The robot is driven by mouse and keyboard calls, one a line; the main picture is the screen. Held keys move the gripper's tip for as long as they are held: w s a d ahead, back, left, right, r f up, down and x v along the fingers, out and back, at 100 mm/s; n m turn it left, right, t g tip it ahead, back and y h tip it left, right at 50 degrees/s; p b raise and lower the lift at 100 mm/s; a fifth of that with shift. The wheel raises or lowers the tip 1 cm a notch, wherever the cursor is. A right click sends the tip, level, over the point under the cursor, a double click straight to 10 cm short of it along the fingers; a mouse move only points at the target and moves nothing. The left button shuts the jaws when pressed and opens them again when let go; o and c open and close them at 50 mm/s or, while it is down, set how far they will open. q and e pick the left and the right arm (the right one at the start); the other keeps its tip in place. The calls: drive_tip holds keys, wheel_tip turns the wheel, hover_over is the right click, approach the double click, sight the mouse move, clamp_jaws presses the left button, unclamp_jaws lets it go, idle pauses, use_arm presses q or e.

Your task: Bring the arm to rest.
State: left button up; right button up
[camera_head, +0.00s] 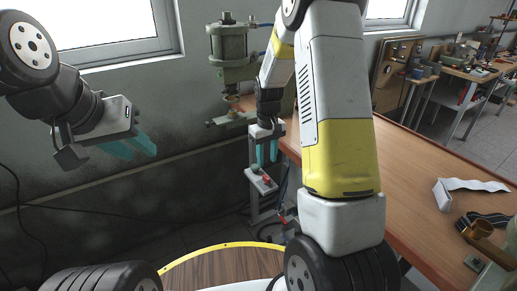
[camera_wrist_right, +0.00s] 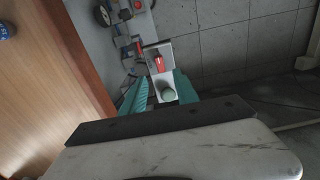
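My right gripper (camera_head: 266,155) hangs pointing down in the head view, beside the bench's left edge and above a small button box. Its teal fingers are apart with nothing between them; they also show in the right wrist view (camera_wrist_right: 160,95). The button box (camera_head: 262,183) has a red button (camera_wrist_right: 158,64) and a green button (camera_wrist_right: 168,94), seen beyond and between the fingers in the wrist view. Whether the fingers touch the box I cannot tell. My left gripper (camera_head: 133,147) is raised at the left, in front of the wall, with its teal fingers apart and empty.
A grey-green pneumatic press (camera_head: 233,60) stands behind my right gripper. The wooden bench (camera_head: 420,170) runs along the right, with a white strip (camera_head: 470,185) and dark parts near its front. Cables hang on the wall at left. Open floor lies below the left gripper.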

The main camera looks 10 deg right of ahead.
drive_tip(key=shift+r, duration=0.1)
drive_tip(key=s+a+r+m+t+y, duration=0.1)
drive_tip(key=s+r, duration=0.3)
drive_tip(key=r, duration=0.4)
drive_tip(key=s+r+m+t, duration=0.1)
drive_tip(key=s+r+t, duration=0.1)
drive_tip(key=s+r, duration=0.45)
drive_tip(key=s+r+t, duration=0.1)
drive_tip(key=s+r, duration=0.4)
drive_tip(key=s, duration=0.2)
drive_tip(key=s+a+r+m+t+y, duration=0.1)
drive_tip(key=s+r+t, duration=0.1)
drive_tip(key=s+r, duration=0.2)
drive_tip(key=s, duration=0.2)
drive_tip(key=shift+s+a+r, duration=0.25)
drive_tip(key=shift+s+r, duration=0.15)
idle(3.9)
